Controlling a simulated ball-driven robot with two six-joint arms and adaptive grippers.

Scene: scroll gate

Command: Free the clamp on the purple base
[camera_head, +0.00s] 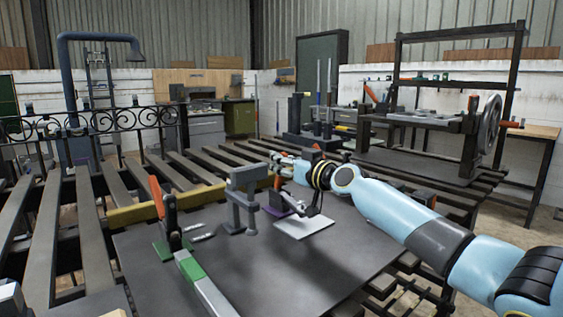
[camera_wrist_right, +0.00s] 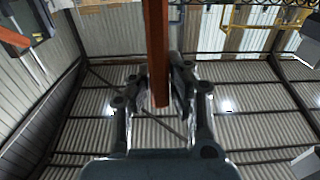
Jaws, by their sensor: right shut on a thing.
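The purple base (camera_head: 277,210) lies on the dark table plate, partly hidden behind a grey post fixture. A grey clamp (camera_head: 293,204) stands on it beside a pale flat plate. My right gripper (camera_head: 284,167) is above the clamp, with the arm reaching in from the right. In the right wrist view, an orange-red handle bar (camera_wrist_right: 157,50) runs down between the two fingers (camera_wrist_right: 160,88), and they are shut on it. In the head view the handle is mostly hidden by the gripper. My left gripper is not in view.
A grey post fixture (camera_head: 243,198) stands just left of the purple base. Another clamp with an upright orange handle (camera_head: 157,197) and a green base (camera_head: 162,249) stands further left. A green and grey bar (camera_head: 205,287) lies in front. The plate's front middle (camera_head: 290,275) is clear.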

